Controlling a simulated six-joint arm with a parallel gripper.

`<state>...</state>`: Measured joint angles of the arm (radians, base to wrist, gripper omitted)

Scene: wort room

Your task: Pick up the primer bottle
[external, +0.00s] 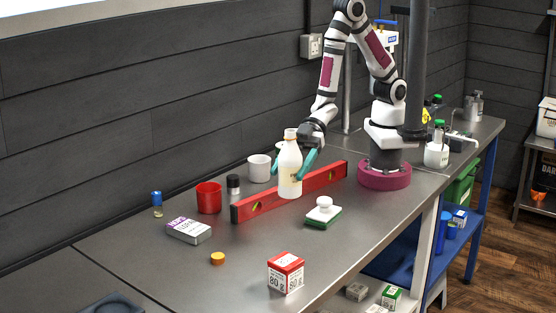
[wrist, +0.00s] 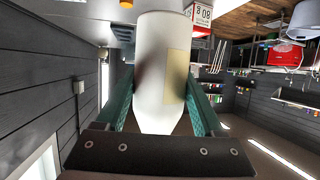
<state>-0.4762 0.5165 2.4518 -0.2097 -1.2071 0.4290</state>
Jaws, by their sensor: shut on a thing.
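The primer bottle (external: 289,170) is a cream-white bottle with a narrow neck, a cap and a small pale label. In the external view it is upright in front of the red spirit level. In the wrist view the bottle (wrist: 162,75) fills the middle, between the two green fingers of my gripper (wrist: 165,100). I cannot tell for certain whether its base is clear of the bench.
A red spirit level (external: 325,179) lies behind the bottle. A red cup (external: 209,197), a white mug (external: 259,168) and a black-capped jar (external: 233,187) stand left. A green-based brush (external: 323,214), an orange cap (external: 217,258) and a red-white box (external: 286,273) are nearer. The grey bench is clear between them.

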